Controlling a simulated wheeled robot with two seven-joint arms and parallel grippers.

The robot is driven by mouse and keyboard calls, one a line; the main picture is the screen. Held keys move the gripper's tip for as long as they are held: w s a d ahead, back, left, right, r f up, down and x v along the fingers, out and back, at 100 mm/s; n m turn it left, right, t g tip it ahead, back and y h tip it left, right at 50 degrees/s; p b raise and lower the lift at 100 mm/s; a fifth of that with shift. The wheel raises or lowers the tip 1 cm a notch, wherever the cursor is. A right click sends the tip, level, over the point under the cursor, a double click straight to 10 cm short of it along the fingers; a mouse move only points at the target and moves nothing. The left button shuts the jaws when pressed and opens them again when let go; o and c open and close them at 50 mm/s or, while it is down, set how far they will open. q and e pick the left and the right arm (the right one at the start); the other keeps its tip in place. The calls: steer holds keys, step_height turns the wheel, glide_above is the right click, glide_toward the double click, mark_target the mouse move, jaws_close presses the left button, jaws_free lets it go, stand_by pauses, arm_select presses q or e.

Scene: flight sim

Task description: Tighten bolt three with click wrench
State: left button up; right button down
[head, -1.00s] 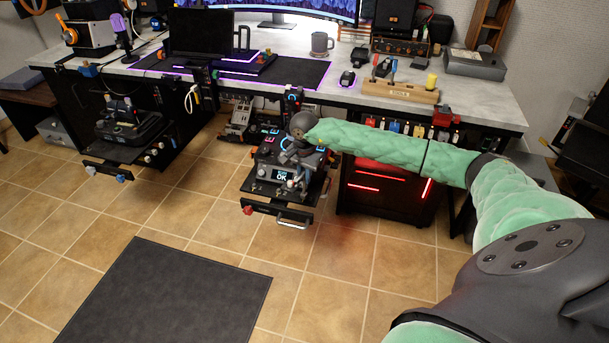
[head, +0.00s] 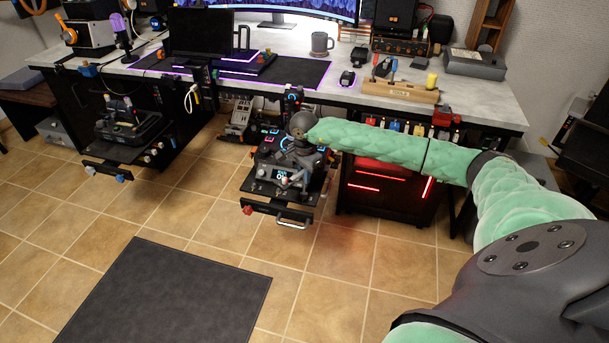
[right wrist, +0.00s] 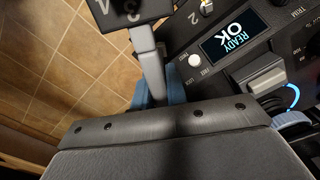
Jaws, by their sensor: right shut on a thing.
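My right gripper (head: 296,172) is over the black instrument unit (head: 262,186) on the pull-out shelf under the desk. In the right wrist view its blue fingertips (right wrist: 157,94) are closed around a light grey bar (right wrist: 150,62), which looks like the click wrench. The bar's far end meets a dark plate marked 3 and 4 (right wrist: 122,14). I cannot make out bolt three or whether the wrench sits on it. A display (right wrist: 233,37) beside the bar reads READY OK. My left gripper is not in view.
The shelf has a silver front handle (head: 293,221) and a red knob (head: 247,210). The desk (head: 480,105) overhangs behind, with a red-lit cabinet (head: 385,195) to the right. A second shelf unit (head: 128,128) is at left. The tiled floor in front is open, with a dark mat (head: 165,295).

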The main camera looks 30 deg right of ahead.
steer(key=shift+s+f+n, duration=0.1)
steer(key=shift+f+n, duration=0.15)
steer(key=shift+n, duration=0.05)
steer(key=shift+r, duration=0.3)
steer(key=shift+r+p, duration=0.6)
steer(key=shift+r, duration=1.5)
